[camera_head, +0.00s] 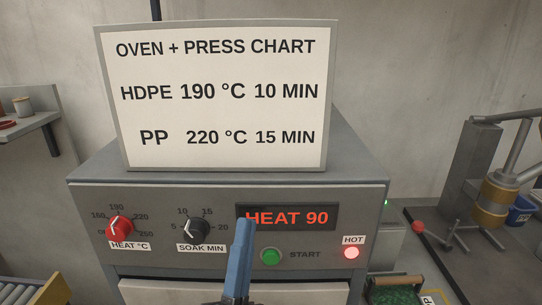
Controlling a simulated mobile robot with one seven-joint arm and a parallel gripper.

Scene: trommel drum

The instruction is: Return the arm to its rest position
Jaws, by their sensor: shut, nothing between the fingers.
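My gripper (243,225) rises from the bottom edge, in front of the oven's grey front panel (160,262). Its blue fingers are closed together and hold nothing. They stand just left of the green START button (271,257) and overlap the lower left edge of the display (316,218), which reads HEAT 90. I cannot tell whether the fingertips touch the panel. Most of the arm is out of view.
A chart board (220,165) stands on top. A shelf (28,122) is at left, and a press-like machine (493,205) at right.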

